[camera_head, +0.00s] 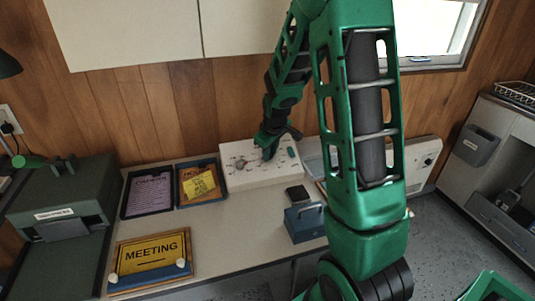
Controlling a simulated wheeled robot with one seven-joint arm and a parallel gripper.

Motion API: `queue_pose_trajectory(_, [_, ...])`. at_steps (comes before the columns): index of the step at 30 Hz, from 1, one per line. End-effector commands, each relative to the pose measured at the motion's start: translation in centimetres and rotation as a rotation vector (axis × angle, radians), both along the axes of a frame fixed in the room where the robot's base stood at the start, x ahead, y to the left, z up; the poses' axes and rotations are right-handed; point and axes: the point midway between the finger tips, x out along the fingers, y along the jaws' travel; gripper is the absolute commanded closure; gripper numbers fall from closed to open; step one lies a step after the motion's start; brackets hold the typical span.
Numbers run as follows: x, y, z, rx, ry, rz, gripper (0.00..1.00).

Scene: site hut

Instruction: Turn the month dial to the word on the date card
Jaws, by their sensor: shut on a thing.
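A white panel (262,178) with dials and small markings stands at the back of the counter against the wood wall. My gripper (268,153) is at the upper middle of this panel, shut on a dial that its fingers mostly hide. A grey round dial (241,164) sits to the left of my gripper, and a small green piece (291,152) sits to its right. The markings on the panel are too small to read, and I cannot tell which word a dial points to. I cannot tell which paper is the date card.
Left of the panel lie a dark tray with a purple sheet (149,194) and one with a yellow note (198,185). A yellow MEETING sign (151,253) lies in front. A blue box (304,224) and a dark block (297,194) lie right of centre. A grey-green machine (62,205) stands left.

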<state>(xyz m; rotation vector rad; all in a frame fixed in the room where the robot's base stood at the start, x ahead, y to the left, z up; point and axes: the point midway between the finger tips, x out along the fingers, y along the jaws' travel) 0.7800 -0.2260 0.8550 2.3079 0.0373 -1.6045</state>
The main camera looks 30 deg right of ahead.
Motion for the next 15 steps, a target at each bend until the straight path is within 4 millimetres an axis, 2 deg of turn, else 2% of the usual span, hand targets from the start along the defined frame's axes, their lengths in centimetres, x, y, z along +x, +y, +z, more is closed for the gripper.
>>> queue_pose_trajectory(1, [0.06, 0.06, 0.03, 0.001, -0.002, 0.001, 0.99])
queue_pose_trajectory(2, [0.05, 0.07, 0.03, 0.001, -0.002, 0.001, 0.72])
queue_pose_trajectory(3, [0.05, 0.07, 0.04, 0.001, -0.002, 0.001, 0.63])
queue_pose_trajectory(4, [0.05, 0.07, 0.04, 0.001, -0.002, 0.001, 0.58])
queue_pose_trajectory(15, [-0.08, 0.10, 0.36, 0.001, -0.001, -0.001, 0.58])
